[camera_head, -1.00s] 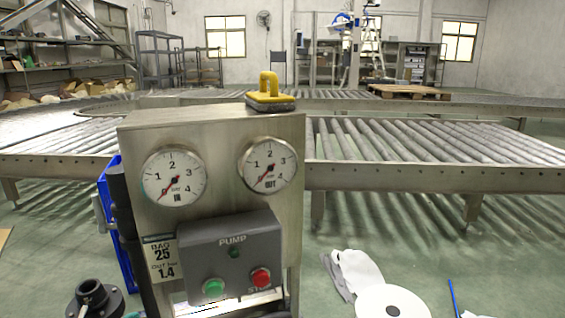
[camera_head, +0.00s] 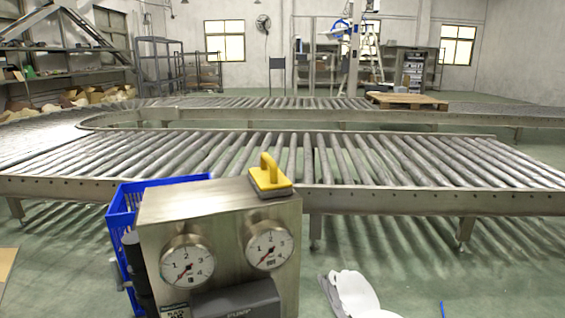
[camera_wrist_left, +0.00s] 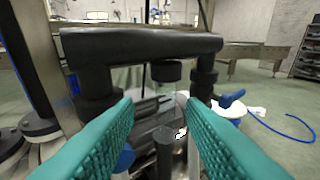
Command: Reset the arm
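My left gripper (camera_wrist_left: 160,118) shows in the left wrist view as two teal ribbed fingers set wide apart. It is open, with no object held between the fingers. A thick black bar handle (camera_wrist_left: 140,45) with two posts spans the view just beyond the fingertips; I cannot tell whether the fingers touch it. A dark post (camera_wrist_left: 164,150) stands behind the gap between the fingers. Neither arm shows in the head view, and my right gripper is not in view.
A metal pump cabinet (camera_head: 200,205) with two gauges stands close in front, with a yellow-handled block (camera_head: 270,178) on top. A blue crate (camera_head: 122,225) is behind its left side. A roller conveyor (camera_head: 400,165) crosses behind. A blue hose (camera_wrist_left: 285,130) lies at right.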

